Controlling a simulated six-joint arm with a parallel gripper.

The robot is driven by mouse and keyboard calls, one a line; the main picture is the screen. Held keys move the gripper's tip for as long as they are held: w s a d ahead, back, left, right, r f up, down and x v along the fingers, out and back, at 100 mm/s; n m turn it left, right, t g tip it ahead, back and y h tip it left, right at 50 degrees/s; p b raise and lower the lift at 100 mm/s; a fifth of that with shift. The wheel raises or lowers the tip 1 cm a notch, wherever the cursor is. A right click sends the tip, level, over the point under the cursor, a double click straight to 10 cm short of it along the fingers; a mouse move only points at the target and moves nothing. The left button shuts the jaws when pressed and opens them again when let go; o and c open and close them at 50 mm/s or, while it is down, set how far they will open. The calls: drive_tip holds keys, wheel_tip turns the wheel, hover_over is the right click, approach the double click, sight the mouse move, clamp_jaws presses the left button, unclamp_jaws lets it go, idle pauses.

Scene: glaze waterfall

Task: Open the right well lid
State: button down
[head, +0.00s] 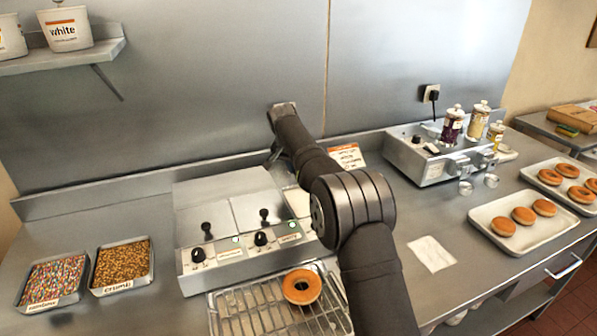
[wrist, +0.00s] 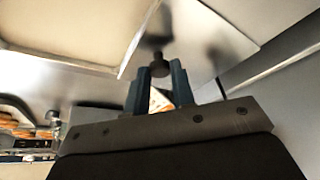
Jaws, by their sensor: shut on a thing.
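The glaze unit (head: 231,240) stands in the middle of the counter in the head view. Its left lid (head: 203,218) and middle lid (head: 248,211) lie flat, each with a black knob. A pale white area (head: 298,202) shows beside my arm at the unit's right end, where most of the surface is hidden. In the wrist view my gripper (wrist: 160,78) is shut on the dark knob (wrist: 159,66) of a light metal lid (wrist: 205,40). In the head view my arm hides the gripper and that lid, so the lid's height over the well is unclear.
A wire rack with a donut (head: 302,286) stands in front of the unit. Trays of sprinkles (head: 53,283) and crumb (head: 122,267) are at left. A second appliance (head: 418,160) with jars and donut trays (head: 530,222) are at right. The steel wall is close behind.

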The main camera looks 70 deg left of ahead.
drive_tip(key=shift+w, duration=0.1)
drive_tip(key=c, duration=1.2)
unclamp_jaws()
drive_tip(key=shift+r, duration=0.1)
drive_tip(key=v, duration=1.7)
drive_tip(key=shift+r, duration=0.15)
drive_tip(key=x, duration=1.7)
drive_tip(key=shift+f, duration=0.25)
